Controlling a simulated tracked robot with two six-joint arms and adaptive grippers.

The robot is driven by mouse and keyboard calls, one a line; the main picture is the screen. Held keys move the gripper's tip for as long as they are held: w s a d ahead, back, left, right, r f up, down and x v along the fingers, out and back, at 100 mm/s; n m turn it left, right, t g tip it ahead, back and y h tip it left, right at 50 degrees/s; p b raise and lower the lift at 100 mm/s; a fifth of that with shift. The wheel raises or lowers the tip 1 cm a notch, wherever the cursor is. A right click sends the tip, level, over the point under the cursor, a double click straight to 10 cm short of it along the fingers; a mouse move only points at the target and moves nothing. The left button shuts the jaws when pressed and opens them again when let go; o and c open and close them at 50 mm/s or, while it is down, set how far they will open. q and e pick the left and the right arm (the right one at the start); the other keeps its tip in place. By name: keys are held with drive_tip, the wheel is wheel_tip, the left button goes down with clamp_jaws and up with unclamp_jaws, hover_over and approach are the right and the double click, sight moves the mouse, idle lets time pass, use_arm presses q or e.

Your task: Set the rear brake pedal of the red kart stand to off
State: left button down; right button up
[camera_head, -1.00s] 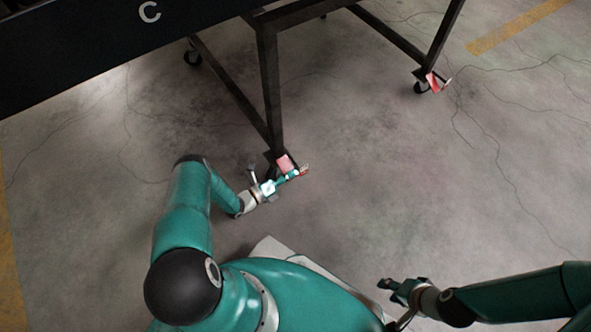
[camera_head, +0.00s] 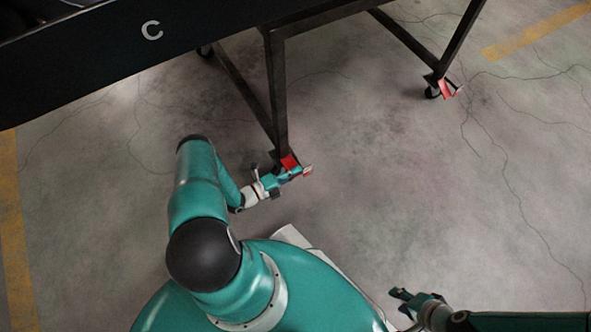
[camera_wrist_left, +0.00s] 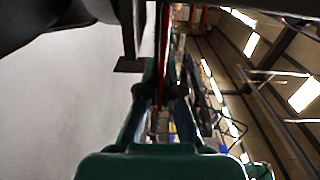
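The dark metal frame of the kart stand (camera_head: 280,95) stands at the top; I cannot tell its red colour here. A red pedal (camera_head: 289,162) sits at the foot of its near leg. My left gripper (camera_head: 294,174) is at this pedal, its fingers pointing right along it. In the left wrist view a thin red strip (camera_wrist_left: 163,55), seemingly the pedal edge-on, runs between the two fingers; whether they press on it is unclear. A second red pedal (camera_head: 448,89) sits at the far right caster. My right gripper (camera_head: 404,298) is empty and seems open, low over bare floor.
A dark panel marked C (camera_head: 150,32) hangs over the upper left. Another caster (camera_head: 205,51) stands behind it. The grey concrete floor (camera_head: 390,180) is clear right of the near leg. Yellow lines (camera_head: 18,270) mark the floor at left and upper right.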

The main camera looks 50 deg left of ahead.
use_arm(q)
drive_tip(key=shift+a, duration=0.15)
drive_tip(key=c, duration=1.3)
unclamp_jaws()
drive_tip(key=shift+w, duration=0.1)
drive_tip(key=shift+c, duration=0.2)
drive_tip(key=v, duration=1.2)
drive_tip(key=shift+f, duration=0.1)
